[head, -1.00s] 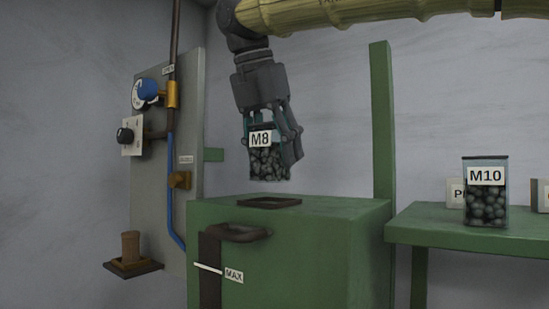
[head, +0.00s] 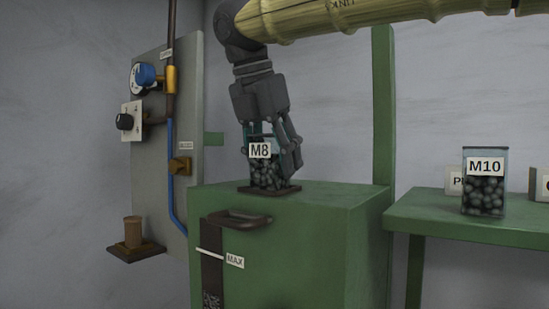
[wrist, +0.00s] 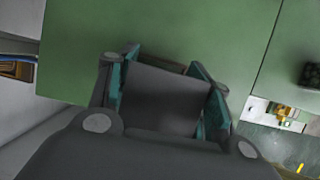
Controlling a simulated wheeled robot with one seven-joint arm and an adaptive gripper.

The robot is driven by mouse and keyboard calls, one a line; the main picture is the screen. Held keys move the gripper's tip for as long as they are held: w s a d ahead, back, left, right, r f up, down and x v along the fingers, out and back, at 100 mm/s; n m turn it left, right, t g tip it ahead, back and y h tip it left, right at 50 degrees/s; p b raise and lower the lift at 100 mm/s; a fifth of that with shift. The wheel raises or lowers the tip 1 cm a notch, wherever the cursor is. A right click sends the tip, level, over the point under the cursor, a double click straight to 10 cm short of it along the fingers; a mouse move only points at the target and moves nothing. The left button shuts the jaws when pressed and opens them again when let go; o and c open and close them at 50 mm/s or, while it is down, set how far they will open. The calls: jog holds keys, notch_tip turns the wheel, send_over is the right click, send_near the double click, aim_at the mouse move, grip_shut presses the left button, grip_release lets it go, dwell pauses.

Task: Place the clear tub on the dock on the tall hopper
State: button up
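The clear tub (head: 266,175), labelled M8 and filled with dark round pieces, is upright in the head view. Its base is at the dark square dock (head: 291,188) on top of the tall green hopper (head: 300,240); whether it rests fully there I cannot tell. My gripper (head: 268,142) points down, its fingers closed around the tub's upper part. In the wrist view my gripper's teal finger pads (wrist: 168,95) stand on both sides of a dark grey shape, and the tub is hard to make out.
A second clear tub (head: 485,190), labelled M10, stands on a green side shelf (head: 450,222) at the right. A green post (head: 383,110) rises behind the hopper. A grey panel (head: 155,205) with valves and pipes is at the left. A brown cup on a dark plate (head: 135,248) sits low left.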

jog(key=o, duration=0.4)
jog(key=shift+r, duration=0.15)
jog(key=b+v, duration=0.3)
jog(key=v, duration=0.9)
jog(key=shift+w, duration=0.1)
